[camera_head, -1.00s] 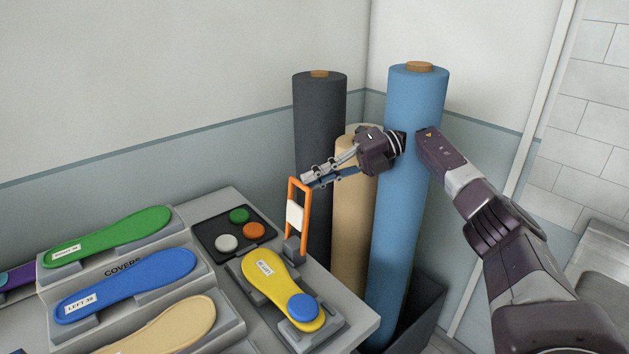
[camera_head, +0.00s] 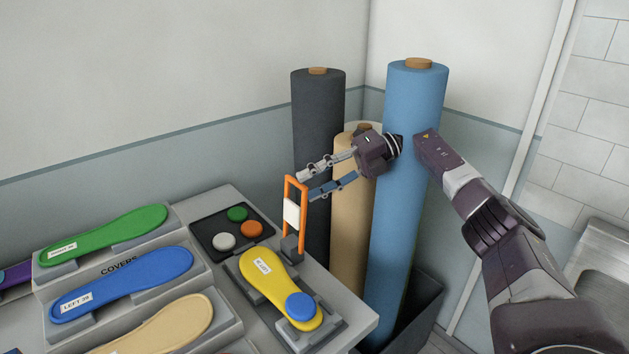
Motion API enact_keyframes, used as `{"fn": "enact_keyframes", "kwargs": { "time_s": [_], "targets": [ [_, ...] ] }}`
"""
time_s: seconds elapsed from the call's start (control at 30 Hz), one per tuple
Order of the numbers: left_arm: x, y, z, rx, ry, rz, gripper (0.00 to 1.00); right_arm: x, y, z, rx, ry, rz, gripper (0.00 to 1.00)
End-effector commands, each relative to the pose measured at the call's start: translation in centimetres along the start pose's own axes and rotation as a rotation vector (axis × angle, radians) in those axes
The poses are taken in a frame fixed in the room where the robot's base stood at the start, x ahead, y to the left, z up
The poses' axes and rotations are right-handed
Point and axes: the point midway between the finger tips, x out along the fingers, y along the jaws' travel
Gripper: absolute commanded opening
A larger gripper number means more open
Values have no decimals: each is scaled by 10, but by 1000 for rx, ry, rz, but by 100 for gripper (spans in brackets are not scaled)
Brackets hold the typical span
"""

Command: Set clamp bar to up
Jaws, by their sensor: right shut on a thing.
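The clamp bar (camera_head: 303,215) is an orange frame with a white middle piece. It stands upright from a grey block at the back end of the insole holder (camera_head: 338,326). A yellow insole (camera_head: 257,278) lies in this holder with a blue round pad (camera_head: 301,306) on its front end. My right gripper (camera_head: 305,186) reaches in from the right at the top of the clamp bar. Its two fingers are spread, with their tips close to the bar's upper end, and it is shut on the bar. The exact contact is too small to see. My left gripper is not in view.
A button panel (camera_head: 205,243) with green, orange and white buttons lies left of the bar. Covers in green, blue and tan sit in a stepped rack (camera_head: 215,275). Tall dark (camera_head: 318,110), tan (camera_head: 350,230) and blue (camera_head: 413,110) rolls stand close behind and beside my right gripper.

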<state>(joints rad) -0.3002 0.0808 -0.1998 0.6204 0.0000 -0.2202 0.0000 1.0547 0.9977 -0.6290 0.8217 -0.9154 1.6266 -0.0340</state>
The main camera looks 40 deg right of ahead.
Motion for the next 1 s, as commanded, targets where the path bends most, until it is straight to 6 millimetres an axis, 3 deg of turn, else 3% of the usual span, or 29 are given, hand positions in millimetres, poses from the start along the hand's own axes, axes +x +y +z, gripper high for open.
{"fn": "enact_keyframes", "kwargs": {
  "time_s": [0.03,0.27,0.7,1.0],
  "targets": [
    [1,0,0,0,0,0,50,3,-12,-6,13,17,-23,27],
    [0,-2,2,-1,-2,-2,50,-1,-12,-5,13,15,-23,27],
    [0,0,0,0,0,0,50,-65,-1,-2,3,2,-8,27],
    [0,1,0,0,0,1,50,-75,2,-3,-1,1,-3,27]
  ]
}}
